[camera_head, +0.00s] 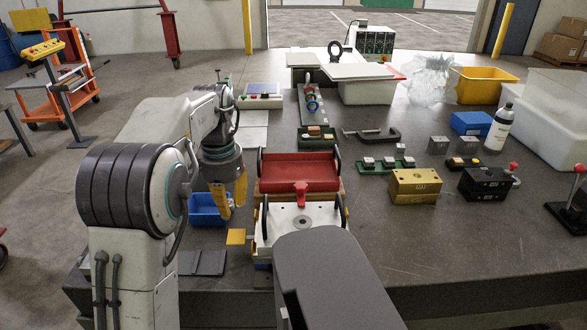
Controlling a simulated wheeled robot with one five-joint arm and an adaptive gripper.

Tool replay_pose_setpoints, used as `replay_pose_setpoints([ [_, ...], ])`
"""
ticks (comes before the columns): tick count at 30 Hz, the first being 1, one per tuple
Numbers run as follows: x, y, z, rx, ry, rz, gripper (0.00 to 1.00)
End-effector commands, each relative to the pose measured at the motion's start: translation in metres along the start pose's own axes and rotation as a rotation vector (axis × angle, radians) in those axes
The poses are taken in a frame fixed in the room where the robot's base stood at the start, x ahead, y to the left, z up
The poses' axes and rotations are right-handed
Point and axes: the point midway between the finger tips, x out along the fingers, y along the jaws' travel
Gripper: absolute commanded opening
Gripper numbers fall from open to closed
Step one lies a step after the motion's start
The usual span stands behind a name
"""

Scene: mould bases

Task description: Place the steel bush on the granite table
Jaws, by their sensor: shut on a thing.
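My gripper (232,203) points down with its yellow fingers above the blue bin, left of the red tray. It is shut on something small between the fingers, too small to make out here. I cannot pick out the steel bush for certain. A grey ring (303,222) sits in the middle of the white mould base (275,226), right of my gripper. The granite table (430,250) is the broad dark grey top under everything, with bare surface at the front right.
The blue bin (203,212) stands under my gripper. The red tray (300,172) has dark side handles. A brass block (415,186), a black block (484,183) and a white bottle (499,128) stand to the right. A grey part covers the front middle.

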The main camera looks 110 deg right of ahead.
Motion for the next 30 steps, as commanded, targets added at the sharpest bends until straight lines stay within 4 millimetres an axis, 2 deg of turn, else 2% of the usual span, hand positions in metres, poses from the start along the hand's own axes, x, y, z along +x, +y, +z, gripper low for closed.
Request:
replay_pose_setpoints([
  [5, 0.0, -0.002, 0.001, 0.0, 0.0, 0.0, 0.0],
  [8, 0.005, -0.009, 0.006, -0.002, -0.001, 0.0, 0.0],
  [21, 0.048, -0.076, 0.048, -0.004, -0.004, 0.0, 0.0],
  [30, 0.067, -0.098, 0.06, -0.001, -0.001, -0.005, 0.0],
])
